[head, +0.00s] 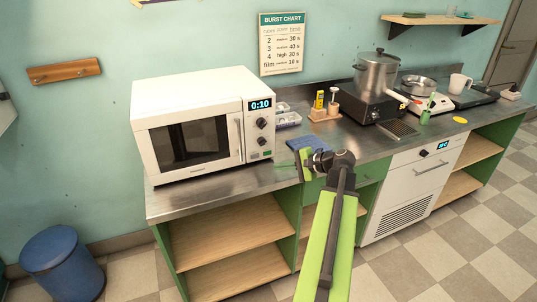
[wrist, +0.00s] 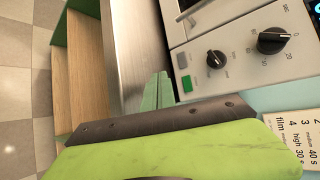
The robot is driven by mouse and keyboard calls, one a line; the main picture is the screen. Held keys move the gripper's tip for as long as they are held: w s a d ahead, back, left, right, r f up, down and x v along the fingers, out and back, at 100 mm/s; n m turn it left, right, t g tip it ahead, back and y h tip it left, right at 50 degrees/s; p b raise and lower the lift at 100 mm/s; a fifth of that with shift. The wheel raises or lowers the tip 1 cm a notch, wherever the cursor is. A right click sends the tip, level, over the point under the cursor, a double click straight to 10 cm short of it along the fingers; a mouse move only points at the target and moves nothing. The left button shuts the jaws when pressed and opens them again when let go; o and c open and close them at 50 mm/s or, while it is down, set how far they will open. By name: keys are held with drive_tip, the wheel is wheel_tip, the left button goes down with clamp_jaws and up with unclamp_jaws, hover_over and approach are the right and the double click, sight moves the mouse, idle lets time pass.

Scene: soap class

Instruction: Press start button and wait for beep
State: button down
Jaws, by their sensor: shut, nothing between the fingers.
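The white microwave (head: 190,122) stands on the metal counter with its door shut, and its display (head: 260,104) reads 0:10. Its control panel has two dark knobs. Below them is a green button (head: 267,153), which I take for the start button, next to a paler one. The green button (wrist: 187,84) also shows in the wrist view. My gripper (head: 306,164) is in front of the counter, right of the microwave. In the wrist view its green fingertips (wrist: 160,91) are shut and empty, close to the green button in the picture; I cannot tell whether they touch.
A burst chart (head: 282,43) hangs on the wall. A pot (head: 376,73) stands on a black cooker to the right, with a white mug (head: 460,83) beyond. A blue mat lies behind my gripper. Open shelves are under the counter, and a blue bin (head: 62,262) stands at left.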

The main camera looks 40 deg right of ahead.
sight(267, 153)
drive_tip(key=w, duration=0.1)
drive_tip(key=w+d, duration=0.1)
drive_tip(key=w, duration=0.1)
drive_tip(key=w+d, duration=0.1)
drive_tip(key=w, duration=0.1)
drive_tip(key=shift+w, duration=0.1)
idle(1.8)
drive_tip(key=shift+w+d, duration=0.2)
drive_tip(key=shift+w, duration=0.25)
